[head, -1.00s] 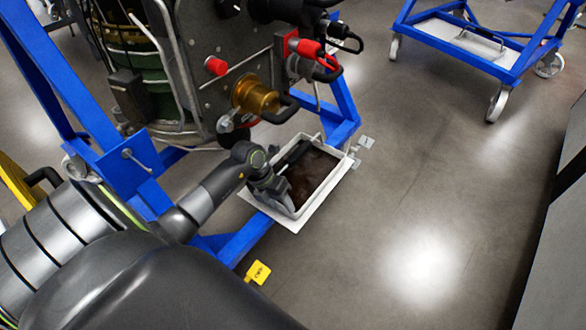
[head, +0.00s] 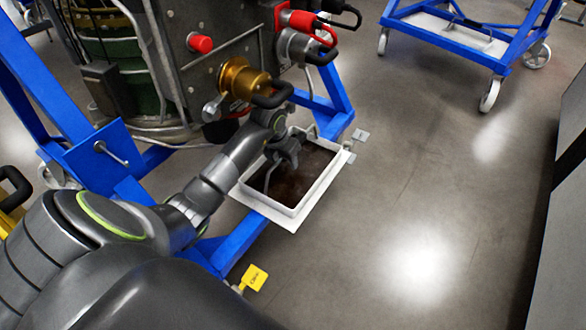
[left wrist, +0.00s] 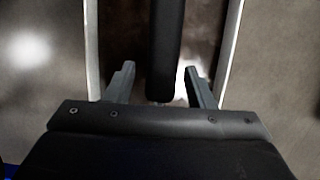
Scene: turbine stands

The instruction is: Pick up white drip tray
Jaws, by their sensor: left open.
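The white drip tray (head: 264,202) sits low at the foot of the blue stand, with a dark pool inside. Its pale walls also show on both sides in the left wrist view (left wrist: 92,50). My left gripper (head: 279,170) is over the tray's left half with its fingers pointing down. In the left wrist view the gripper (left wrist: 160,84) is open. A dark bar (left wrist: 165,45), perhaps the tray's handle, lies between the two fingers, with a gap on each side. Contact cannot be told. My right gripper is not in view.
The blue stand (head: 232,240) carries a turbine with a brass fitting (head: 240,78) and red caps close above my left arm. Another blue stand (head: 520,48) stands back right. The floor right of the tray is clear.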

